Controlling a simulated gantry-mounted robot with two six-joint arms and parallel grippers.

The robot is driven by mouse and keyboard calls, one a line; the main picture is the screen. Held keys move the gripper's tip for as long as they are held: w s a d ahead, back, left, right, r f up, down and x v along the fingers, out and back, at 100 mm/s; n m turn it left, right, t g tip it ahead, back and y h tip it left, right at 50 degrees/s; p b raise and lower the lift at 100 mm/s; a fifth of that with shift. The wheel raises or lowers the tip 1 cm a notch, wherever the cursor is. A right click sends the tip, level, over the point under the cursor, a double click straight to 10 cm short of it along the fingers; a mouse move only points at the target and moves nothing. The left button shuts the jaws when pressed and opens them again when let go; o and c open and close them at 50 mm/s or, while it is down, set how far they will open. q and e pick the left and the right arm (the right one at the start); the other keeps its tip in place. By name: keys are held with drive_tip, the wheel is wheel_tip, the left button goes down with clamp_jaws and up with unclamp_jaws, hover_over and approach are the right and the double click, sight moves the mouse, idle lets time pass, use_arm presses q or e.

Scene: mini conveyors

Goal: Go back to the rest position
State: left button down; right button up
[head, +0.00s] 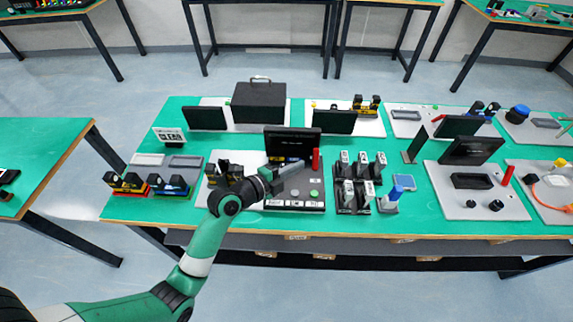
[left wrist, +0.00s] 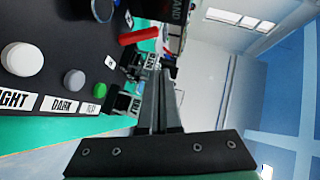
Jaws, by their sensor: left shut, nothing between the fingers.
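My left gripper (head: 291,168) reaches in from the left in the head view, over the dark button panel (head: 293,208) at the middle of the table. In the left wrist view its two fingers (left wrist: 160,92) lie together with nothing between them. The panel's white button (left wrist: 22,58), grey button (left wrist: 74,80) and green button (left wrist: 98,90) show to the left of the fingers there. The fingers look clear of these buttons. My right gripper is in neither view.
A red cylinder (head: 316,159) stands at the panel's back right, before a dark screen (head: 292,143). Grey blocks with labels (head: 352,195) stand right of the panel. Small yellow, red and blue devices (head: 148,187) sit at the left.

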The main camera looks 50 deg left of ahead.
use_arm(q)
drive_tip(key=v, duration=0.3)
drive_tip(key=shift+s+r, duration=0.3)
drive_tip(key=shift+r, duration=0.05)
